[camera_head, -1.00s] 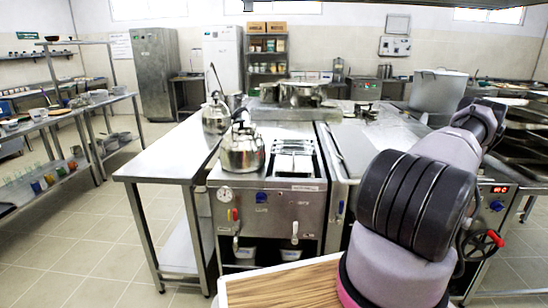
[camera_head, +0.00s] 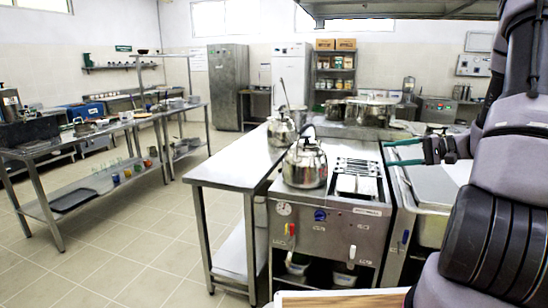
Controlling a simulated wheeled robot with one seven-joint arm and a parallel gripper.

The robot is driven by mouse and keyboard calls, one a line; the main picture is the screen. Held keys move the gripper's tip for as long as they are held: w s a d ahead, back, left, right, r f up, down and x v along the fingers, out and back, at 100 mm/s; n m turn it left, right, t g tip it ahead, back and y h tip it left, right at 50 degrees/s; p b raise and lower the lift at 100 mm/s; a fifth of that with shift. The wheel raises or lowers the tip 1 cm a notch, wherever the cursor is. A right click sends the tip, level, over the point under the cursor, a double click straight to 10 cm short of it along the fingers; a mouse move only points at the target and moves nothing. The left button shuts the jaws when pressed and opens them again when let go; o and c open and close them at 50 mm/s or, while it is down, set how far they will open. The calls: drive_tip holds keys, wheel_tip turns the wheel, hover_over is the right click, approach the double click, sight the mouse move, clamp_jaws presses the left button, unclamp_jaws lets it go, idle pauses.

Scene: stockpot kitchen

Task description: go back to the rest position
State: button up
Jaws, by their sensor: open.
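My gripper (camera_head: 388,153) shows at the right of the head view, at the end of my grey and black arm. Its two thin green fingers point left and stand apart, with nothing between them. It appears in front of the pots and the steel work surface at the back of the cooking block; its exact height above them I cannot tell. Part of my arm is cut off by the right edge of the picture.
A steel kettle (camera_head: 305,164) stands on the cooker (camera_head: 330,228), left of my gripper. A second kettle (camera_head: 281,132) stands behind it. A large pot (camera_head: 370,112) is farther back. Open tiled floor (camera_head: 130,245) lies left of the steel table (camera_head: 232,170).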

drive_tip(key=s+a+r+h, duration=0.5)
drive_tip(key=s+r+h, duration=0.1)
drive_tip(key=s+r, duration=0.3)
drive_tip(key=s+a+r+n+t+h, duration=0.1)
drive_tip(key=s+a+r+h, duration=0.4)
drive_tip(key=s+r, duration=0.4)
drive_tip(key=s+a, duration=0.1)
drive_tip(key=s, duration=0.2)
drive_tip(key=shift+r+h, duration=0.2)
drive_tip(key=shift+h, duration=0.2)
drive_tip(key=shift+a, duration=0.1)
